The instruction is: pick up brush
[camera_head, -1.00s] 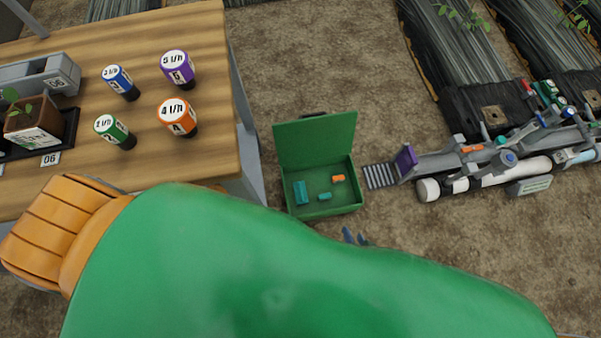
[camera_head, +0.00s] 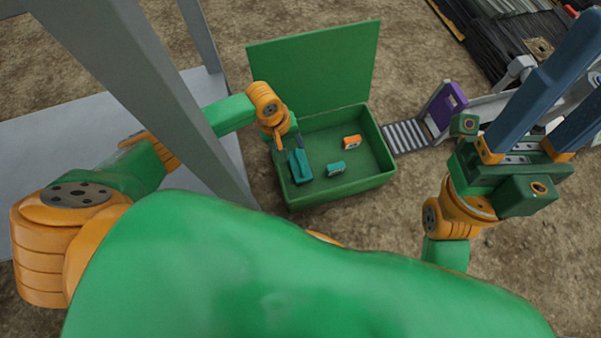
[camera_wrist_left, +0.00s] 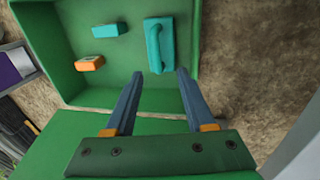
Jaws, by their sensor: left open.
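A teal block with a raised handle, seemingly the brush (camera_head: 301,167), lies in the open green box (camera_head: 345,190). It also shows in the left wrist view (camera_wrist_left: 158,45), lengthwise ahead of the fingers. My left gripper (camera_head: 287,143) is open and empty at the brush's far end. In the left wrist view the left gripper's fingertips (camera_wrist_left: 160,74) lie either side of the line of the brush, just short of it; I cannot tell the height gap. My right gripper (camera_head: 560,95) is raised at the right, fingers apart and empty.
A small teal piece (camera_head: 336,169) and an orange piece (camera_head: 351,142) lie in the same box. The box's raised lid (camera_head: 315,70) stands behind it. A table leg (camera_head: 165,100) is close to my left arm. A purple-fronted grey unit (camera_head: 447,107) stands to the right.

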